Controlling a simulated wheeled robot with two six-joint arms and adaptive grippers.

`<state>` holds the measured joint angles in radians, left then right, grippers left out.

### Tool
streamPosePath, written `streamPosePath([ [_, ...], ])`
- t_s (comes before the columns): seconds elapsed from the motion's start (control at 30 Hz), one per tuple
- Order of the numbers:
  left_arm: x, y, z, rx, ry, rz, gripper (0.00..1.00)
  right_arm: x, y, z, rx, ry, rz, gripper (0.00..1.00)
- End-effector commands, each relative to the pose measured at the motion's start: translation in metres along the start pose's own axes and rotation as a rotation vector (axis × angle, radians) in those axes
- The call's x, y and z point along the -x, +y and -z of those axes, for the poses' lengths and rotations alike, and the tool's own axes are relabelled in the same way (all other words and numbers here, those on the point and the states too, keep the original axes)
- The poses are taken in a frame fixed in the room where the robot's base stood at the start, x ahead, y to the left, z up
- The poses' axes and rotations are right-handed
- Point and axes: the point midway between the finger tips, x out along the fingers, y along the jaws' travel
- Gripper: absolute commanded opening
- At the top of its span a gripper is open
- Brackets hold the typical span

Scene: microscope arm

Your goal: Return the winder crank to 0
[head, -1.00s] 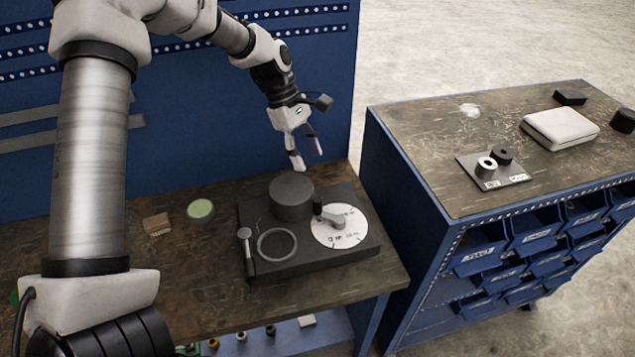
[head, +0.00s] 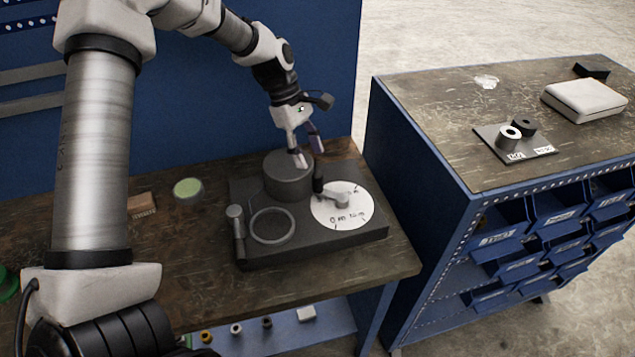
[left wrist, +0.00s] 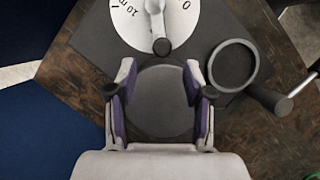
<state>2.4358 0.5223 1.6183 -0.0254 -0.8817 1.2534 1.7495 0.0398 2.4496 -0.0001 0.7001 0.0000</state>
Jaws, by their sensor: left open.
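The winder crank (head: 331,194) sits on a white marked dial (head: 342,212) at the right of the dark device (head: 265,252) on the bench. Its black upright knob (head: 318,180) points up and left toward the round drum (head: 289,178). In the left wrist view the crank knob (left wrist: 162,47) lies just beyond the drum (left wrist: 158,100), and the 0 mark is right of the arm. My left gripper (head: 306,160) is open and empty, above the drum and close behind the knob. In the left wrist view its fingers (left wrist: 160,92) are apart over the drum. My right gripper is not in view.
A ring (head: 272,226) and a small lever (head: 237,225) are on the device's left part. A green-topped disc (head: 188,190) and a wooden block (head: 141,204) lie further left. The blue cabinet (head: 440,190) stands across a gap to the right.

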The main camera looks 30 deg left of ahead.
Motion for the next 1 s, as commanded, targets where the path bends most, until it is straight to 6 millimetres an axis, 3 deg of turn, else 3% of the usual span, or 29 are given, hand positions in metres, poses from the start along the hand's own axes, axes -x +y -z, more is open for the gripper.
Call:
streamPosePath([
  [0.3, -0.056, -0.001, -0.001, 0.002, 0.000, 0.004, 0.52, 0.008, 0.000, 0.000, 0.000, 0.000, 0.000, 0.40],
  [0.63, -0.067, -0.001, -0.001, 0.001, 0.000, 0.000, 0.52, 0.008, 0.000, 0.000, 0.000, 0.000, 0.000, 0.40],
  [0.67, -0.067, -0.001, -0.001, 0.001, 0.000, 0.000, 0.45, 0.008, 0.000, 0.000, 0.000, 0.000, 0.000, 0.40],
  [0.7, -0.067, -0.001, -0.001, 0.001, 0.000, 0.000, 0.30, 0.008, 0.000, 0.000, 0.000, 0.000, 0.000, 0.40],
  [0.8, -0.067, -0.001, -0.001, 0.001, 0.000, 0.000, 0.00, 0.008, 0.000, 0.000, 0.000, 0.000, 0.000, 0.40],
  [1.0, -0.067, -0.001, -0.001, 0.002, 0.000, 0.000, 0.00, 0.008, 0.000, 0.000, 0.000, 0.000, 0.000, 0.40],
])
